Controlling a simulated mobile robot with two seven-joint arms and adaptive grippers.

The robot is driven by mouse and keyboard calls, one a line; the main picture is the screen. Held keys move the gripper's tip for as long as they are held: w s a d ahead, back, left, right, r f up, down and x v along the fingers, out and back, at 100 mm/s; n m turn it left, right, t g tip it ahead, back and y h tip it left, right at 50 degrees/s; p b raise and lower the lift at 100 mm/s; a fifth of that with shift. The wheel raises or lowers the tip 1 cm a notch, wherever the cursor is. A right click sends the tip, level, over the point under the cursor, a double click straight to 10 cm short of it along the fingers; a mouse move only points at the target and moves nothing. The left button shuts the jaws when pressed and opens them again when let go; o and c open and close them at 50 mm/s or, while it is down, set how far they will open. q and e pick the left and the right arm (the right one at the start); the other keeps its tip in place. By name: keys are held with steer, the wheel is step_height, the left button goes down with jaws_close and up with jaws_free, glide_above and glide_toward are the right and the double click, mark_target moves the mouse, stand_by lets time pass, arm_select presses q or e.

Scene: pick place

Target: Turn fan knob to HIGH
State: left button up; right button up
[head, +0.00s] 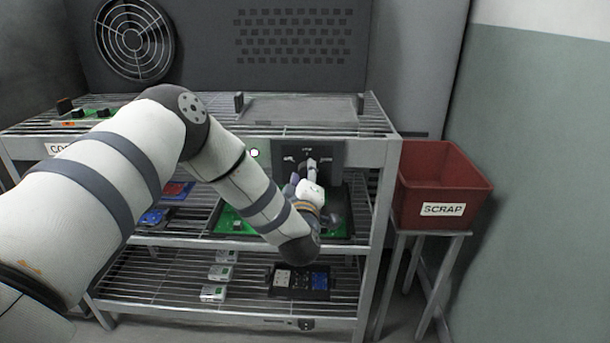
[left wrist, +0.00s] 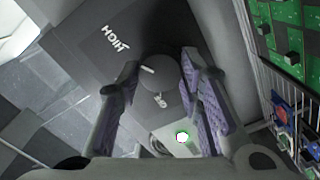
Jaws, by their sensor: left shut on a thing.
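The fan knob (left wrist: 158,76) is a small dark round knob with a white mark on its upper left part, in the left wrist view. It sits on a dark panel (head: 335,152) at the shelf's front edge. A white HIGH label (left wrist: 116,39) is up and left of it. A second, unreadable label lies below it. My left gripper (head: 310,166) is at the panel, its fingers (left wrist: 158,82) on both sides of the knob and shut on it. In the head view the gripper partly hides the knob. The exact setting cannot be told. My right gripper is not in view.
A round fan grille (head: 135,38) is on the back wall. A red SCRAP bin (head: 440,186) stands right of the shelf. A lit indicator (left wrist: 182,137) is near the panel. Green circuit boards (head: 232,221) lie on the shelf below, and a dark tray (head: 300,294) is lower down.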

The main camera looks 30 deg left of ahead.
arm_select(q)
steer(key=shift+r, duration=0.1)
steer(key=o, duration=1.2)
steer(key=shift+c, duration=0.2)
steer(key=v, duration=1.2)
steer(key=shift+d, duration=0.1)
